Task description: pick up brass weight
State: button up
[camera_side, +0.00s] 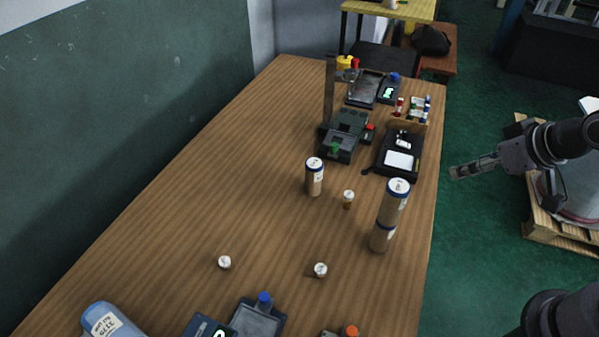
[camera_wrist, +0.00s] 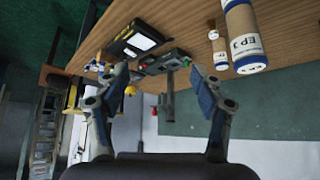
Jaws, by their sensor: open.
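I cannot pick out a brass weight for certain in either view. A small yellow object (camera_side: 345,61) stands at the far end of the table, beside a grey upright post; a yellow object (camera_wrist: 131,90) also shows in the wrist view, too small to name. My gripper (camera_side: 457,172) is off the table's right edge, over the green floor, pointing left toward the table. In the wrist view my gripper (camera_wrist: 158,72) has its two fingers wide apart with nothing held between them.
Stacked cardboard tubes (camera_side: 390,215) stand near the table's right edge, and a single tube (camera_side: 314,177) farther left. Small white-capped vials (camera_side: 348,197) stand apart. A black tray (camera_side: 399,152) and a dark device (camera_side: 345,135) lie beyond. The table's left side is clear.

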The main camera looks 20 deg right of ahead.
jog(key=shift+c, duration=0.3)
notch_tip(320, 180, up, 5)
jog(key=m+g, duration=0.6)
jog(key=m, duration=1.1)
send_over(321, 268)
notch_tip(321, 268, down, 15)
jog(key=shift+f, duration=5.8)
grip_shut()
